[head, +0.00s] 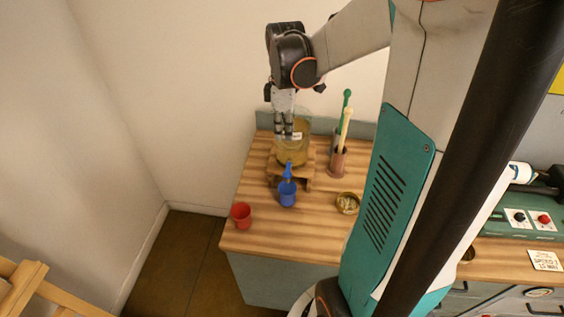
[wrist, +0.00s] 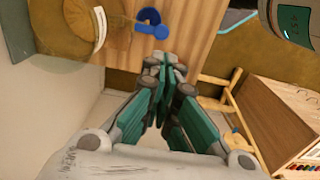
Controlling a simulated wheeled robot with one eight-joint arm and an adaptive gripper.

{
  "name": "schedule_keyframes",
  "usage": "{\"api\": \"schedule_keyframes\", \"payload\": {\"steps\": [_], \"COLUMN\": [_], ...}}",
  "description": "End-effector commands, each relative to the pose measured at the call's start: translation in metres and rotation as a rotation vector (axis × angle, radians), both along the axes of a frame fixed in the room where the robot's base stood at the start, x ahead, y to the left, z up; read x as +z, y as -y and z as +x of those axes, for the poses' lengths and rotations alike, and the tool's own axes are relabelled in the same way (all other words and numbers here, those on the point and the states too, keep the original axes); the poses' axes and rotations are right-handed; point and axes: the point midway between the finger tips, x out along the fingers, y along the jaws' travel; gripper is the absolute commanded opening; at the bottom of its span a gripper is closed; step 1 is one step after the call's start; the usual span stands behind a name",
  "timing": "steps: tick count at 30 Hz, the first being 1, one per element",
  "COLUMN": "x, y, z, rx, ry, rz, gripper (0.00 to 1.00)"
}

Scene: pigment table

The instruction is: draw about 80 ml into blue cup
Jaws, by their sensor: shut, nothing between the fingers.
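The blue cup (head: 287,194) stands upright on the wooden table, below the blue tap (head: 288,171) of a glass jar (head: 294,155) with yellowish liquid. The jar sits on a wooden stand (head: 306,183). My gripper (head: 284,135) is shut and empty, pointing down beside the jar in the head view, above the tap. In the wrist view its closed fingertips (wrist: 165,60) are near blue parts (wrist: 148,17) at the jar's (wrist: 75,28) edge; I cannot tell there which belong to tap or cup. The liquid level in the cup cannot be seen.
A red cup (head: 241,215) stands at the table's front left. A brown holder (head: 337,162) with green and cream sticks is right of the jar. A small round bowl (head: 347,203) lies at the front right. The wooden table (head: 310,228) is bare in front of the blue cup.

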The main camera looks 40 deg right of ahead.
Motion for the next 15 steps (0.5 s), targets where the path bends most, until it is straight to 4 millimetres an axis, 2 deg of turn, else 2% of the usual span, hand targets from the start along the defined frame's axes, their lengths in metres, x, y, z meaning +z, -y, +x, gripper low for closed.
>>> {"api": "schedule_keyframes", "payload": {"steps": [5, 8, 15], "x": [-0.003, -0.012, -0.055], "y": [0.000, 0.000, -0.001], "z": [0.000, 0.000, 0.001], "rx": [0.000, 0.000, 0.000], "ry": [0.001, 0.001, 0.001], "rz": [0.001, 0.001, 0.001], "gripper": [0.00, 0.00, 0.00]}}
